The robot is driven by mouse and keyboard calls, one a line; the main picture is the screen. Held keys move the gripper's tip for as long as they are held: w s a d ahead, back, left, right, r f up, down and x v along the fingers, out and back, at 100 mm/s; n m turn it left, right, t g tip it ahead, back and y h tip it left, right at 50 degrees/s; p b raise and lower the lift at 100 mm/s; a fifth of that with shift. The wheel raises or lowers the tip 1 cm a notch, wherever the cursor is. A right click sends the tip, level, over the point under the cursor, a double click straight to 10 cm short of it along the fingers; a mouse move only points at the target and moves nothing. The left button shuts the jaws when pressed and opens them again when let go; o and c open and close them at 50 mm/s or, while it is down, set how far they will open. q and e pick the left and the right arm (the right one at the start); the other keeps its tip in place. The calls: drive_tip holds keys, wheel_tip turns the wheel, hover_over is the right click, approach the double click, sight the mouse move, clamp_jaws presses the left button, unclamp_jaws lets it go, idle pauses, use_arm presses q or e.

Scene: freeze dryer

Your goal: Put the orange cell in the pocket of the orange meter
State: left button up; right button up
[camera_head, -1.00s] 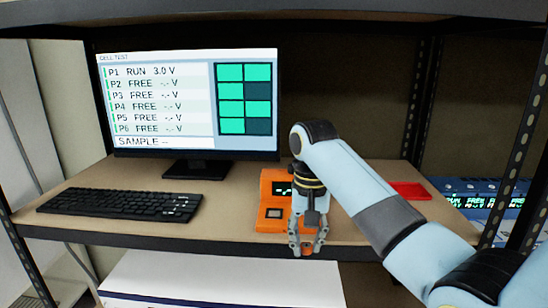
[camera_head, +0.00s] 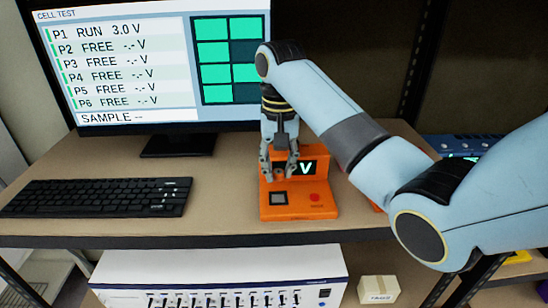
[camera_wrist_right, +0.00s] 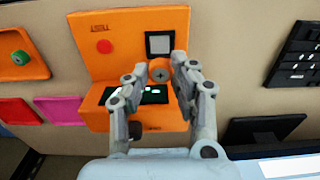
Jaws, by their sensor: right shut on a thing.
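My right gripper (camera_head: 279,178) is over the meter, between camera and display. In the wrist view, the right gripper (camera_wrist_right: 161,75) is shut on the orange cell (camera_wrist_right: 160,69), whose round end shows between the fingertips beside the pocket. The cell looks apart from the pocket; its exact height is unclear. My left gripper is out of view.
A black keyboard (camera_head: 95,197) and a monitor (camera_head: 150,75) stand left of the meter. In the wrist view, an orange tray (camera_wrist_right: 35,68) holds a green round thing, near red (camera_wrist_right: 18,112) and pink (camera_wrist_right: 58,110) trays. Bare shelf lies between keyboard and meter.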

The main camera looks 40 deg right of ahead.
sight(279, 179)
wheel_tip(279, 179, down, 3)
drive_tip(key=shift+r, duration=0.15)
drive_tip(key=shift+f, duration=1)
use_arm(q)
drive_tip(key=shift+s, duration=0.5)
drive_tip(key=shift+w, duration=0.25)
use_arm(e)
drive_tip(key=shift+s, duration=0.1)
drive_tip(key=shift+f, duration=0.6)
idle(0.3)
drive_tip(key=o, duration=0.9)
